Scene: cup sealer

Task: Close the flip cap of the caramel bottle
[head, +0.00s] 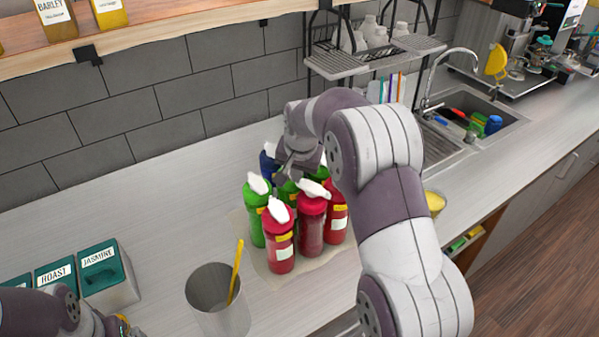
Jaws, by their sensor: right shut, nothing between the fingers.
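A tight cluster of squeeze bottles with white caps stands on the counter. In it are a red bottle at the front left (280,245), a darker red bottle (311,222), another red bottle (337,212), a green bottle (255,212) and a blue one (268,162) behind. Labels are too small to read, so I cannot tell which is caramel. Several white caps appear tilted up. My right gripper (292,172) is shut and empty, low over the back of the cluster, close to the caps. It hides part of the rear bottles; contact is unclear. My left arm shows only at the bottom left corner.
A metal cup (217,300) with a yellow stick stands in front of the bottles. Tea boxes (105,275) are at the left. A wire rack (375,55) stands behind, and a sink (485,115) lies right. The counter left of the bottles is clear.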

